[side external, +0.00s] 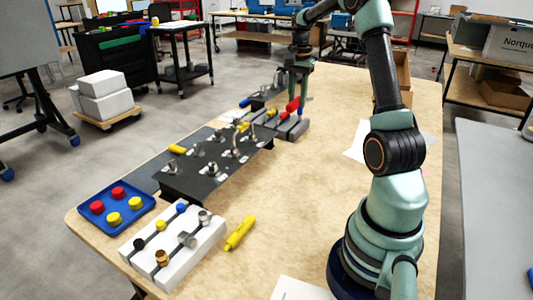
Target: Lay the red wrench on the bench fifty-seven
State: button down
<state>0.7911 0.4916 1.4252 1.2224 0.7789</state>
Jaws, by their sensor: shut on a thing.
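My gripper (295,98) is at the far end of the wooden table, pointing down, with its fingers close around a small red piece (292,105). The red piece appears to be the red wrench, but it is small and partly hidden by the fingers. It is just above or against a grey block rack (292,129); I cannot tell whether it touches. No label reading fifty-seven is legible, so I cannot tell which surface that bench is.
A black plate with metal fittings (190,185) lies left of centre. A blue tray with red and yellow pieces (87,223) and a white slotted block (203,248) are in front. A yellow tool (240,232) lies beside it. The table's middle (300,190) is clear.

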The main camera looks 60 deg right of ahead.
aim_at(293, 156)
notch_tip(293, 156, down, 18)
jog(key=shift+r, duration=0.2)
dwell(0.5)
jog(key=shift+f, duration=0.4)
dwell(0.5)
jog(key=c, duration=0.5)
grip_release()
jog(key=shift+c, duration=0.2)
notch_tip(293, 156, up, 12)
jog(key=shift+r, duration=0.15)
